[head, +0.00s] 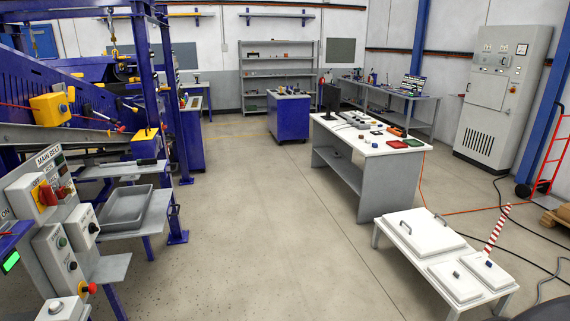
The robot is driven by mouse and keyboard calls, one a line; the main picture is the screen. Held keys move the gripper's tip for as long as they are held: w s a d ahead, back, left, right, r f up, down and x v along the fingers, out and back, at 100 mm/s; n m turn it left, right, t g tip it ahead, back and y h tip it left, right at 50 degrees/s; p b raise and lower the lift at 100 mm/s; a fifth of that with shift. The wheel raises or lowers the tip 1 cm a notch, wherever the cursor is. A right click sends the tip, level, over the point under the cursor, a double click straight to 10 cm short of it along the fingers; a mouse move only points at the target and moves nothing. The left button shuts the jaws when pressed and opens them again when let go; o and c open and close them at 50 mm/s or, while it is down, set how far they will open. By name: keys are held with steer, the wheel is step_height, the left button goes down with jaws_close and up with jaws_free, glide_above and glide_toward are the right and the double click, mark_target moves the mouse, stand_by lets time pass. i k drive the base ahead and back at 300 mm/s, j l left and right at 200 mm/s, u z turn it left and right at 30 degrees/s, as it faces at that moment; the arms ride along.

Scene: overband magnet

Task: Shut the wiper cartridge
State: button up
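I cannot make out the wiper cartridge for certain in the head view. The blue conveyor and magnet frame (147,85) stands at the left, with yellow boxes (50,109) mounted along it. Any cartridge on it is too small or hidden to tell, so I cannot say if it is open or shut. My gripper is not in view.
Control boxes (52,178) and a grey tray (126,208) on a shelf are at the near left. A low white table (388,238) with lidded panels and a white desk (345,137) stand right. The middle floor (270,220) is clear. Cables cross the right floor.

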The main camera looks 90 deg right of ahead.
mark_target(129, 167)
steer(key=k+z, duration=0.1)
steer(key=z, duration=0.4)
steer(key=k+z, duration=0.1)
steer(key=z, duration=0.4)
steer(key=k+z, duration=0.15)
steer(key=z, duration=0.35)
steer(key=k+z, duration=0.1)
steer(key=z, duration=0.4)
steer(key=i+l+z, duration=0.15)
steer(key=i+l, duration=0.15)
steer(key=i, duration=1.15)
steer(key=i+l+z, duration=0.2)
steer(key=i, duration=1.25)
steer(key=j, duration=0.1)
